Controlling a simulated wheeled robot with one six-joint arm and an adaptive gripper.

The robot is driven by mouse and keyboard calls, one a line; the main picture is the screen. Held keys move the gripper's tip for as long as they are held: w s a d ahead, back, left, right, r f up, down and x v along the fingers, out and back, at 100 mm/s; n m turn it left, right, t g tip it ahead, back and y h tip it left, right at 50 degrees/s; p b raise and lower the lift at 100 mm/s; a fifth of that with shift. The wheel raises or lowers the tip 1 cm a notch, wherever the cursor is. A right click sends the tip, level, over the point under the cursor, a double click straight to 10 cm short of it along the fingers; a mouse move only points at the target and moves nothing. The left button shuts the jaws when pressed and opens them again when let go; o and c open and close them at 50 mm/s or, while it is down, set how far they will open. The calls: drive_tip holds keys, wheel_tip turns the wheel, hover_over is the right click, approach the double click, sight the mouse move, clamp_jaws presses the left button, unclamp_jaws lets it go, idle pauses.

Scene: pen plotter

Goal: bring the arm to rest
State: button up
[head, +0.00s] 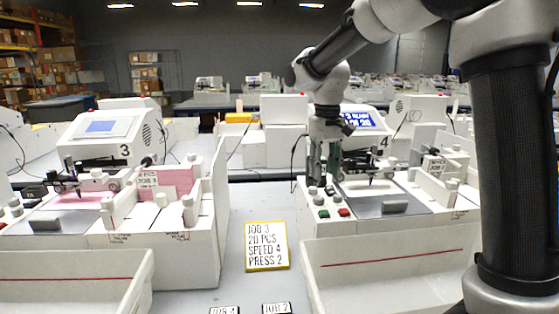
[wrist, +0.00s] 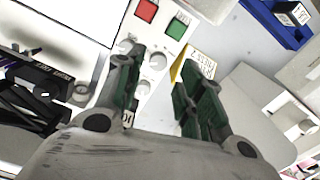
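My arm reaches in from the right in the head view and bends down over plotter 4 (head: 420,222). My gripper (head: 322,178) points down above that plotter's left-hand control panel. In the wrist view its two green-padded fingers (wrist: 160,85) stand apart with nothing between them. Beyond the fingertips show a red button (wrist: 146,10), a green button (wrist: 176,27) and round pale knobs (wrist: 157,60). Whether a fingertip touches the panel I cannot tell.
Plotter 3 (head: 112,140) stands at left with pink paper. A yellow-edged job card (head: 266,246) lies on the grey table between the plotters. White trays (head: 390,265) and (head: 75,282) stand in front. Smaller cards lie at the front edge.

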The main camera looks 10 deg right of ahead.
drive_tip(key=s+d+m+t, duration=0.1)
drive_tip(key=s+d, duration=0.4)
drive_tip(key=s, duration=0.4)
drive_tip(key=s+d+r+m+t, duration=0.1)
drive_tip(key=s+d+t, duration=0.1)
drive_tip(key=s+d, duration=0.4)
drive_tip(key=s+d+r+t, duration=0.1)
drive_tip(key=s+d, duration=0.4)
drive_tip(key=s, duration=0.7)
drive_tip(key=shift+d+m+t, duration=0.2)
drive_tip(key=shift+m+t, duration=0.1)
drive_tip(key=shift+m, duration=0.1)
idle(4.9)
